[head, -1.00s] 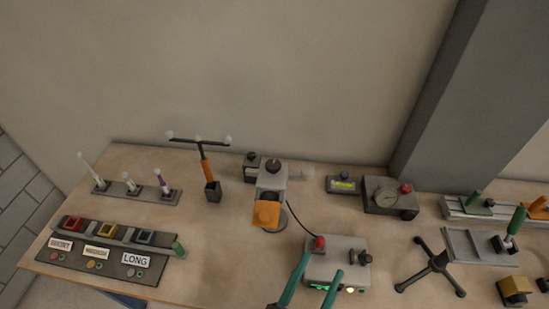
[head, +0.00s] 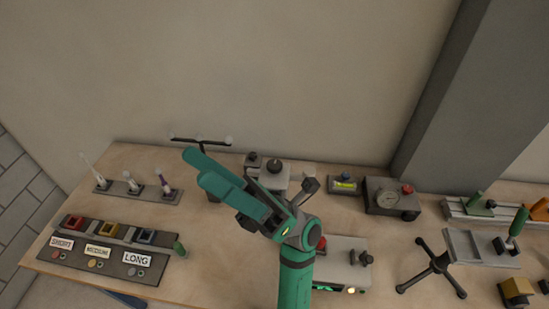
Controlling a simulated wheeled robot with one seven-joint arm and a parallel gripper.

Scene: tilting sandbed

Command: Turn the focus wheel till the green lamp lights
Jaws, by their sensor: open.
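A grey instrument (head: 271,181) with a black knob (head: 274,165) on top stands mid-bench; my gripper and arm hide its lower part. A grey control box (head: 345,273) at the front edge has a black knob (head: 361,258) on its right. Its front shows a green glow (head: 322,288) and a yellowish light (head: 351,290). I cannot tell which part is the focus wheel, or whether the green glow is the lamp in the task.
A dark T-shaped stand (head: 201,140) is partly behind my fingers. Small upright tools in a rack (head: 137,190) and labelled panels (head: 100,262) are at left. A gauge box (head: 390,198) and a black spoked handle (head: 437,263) are at right.

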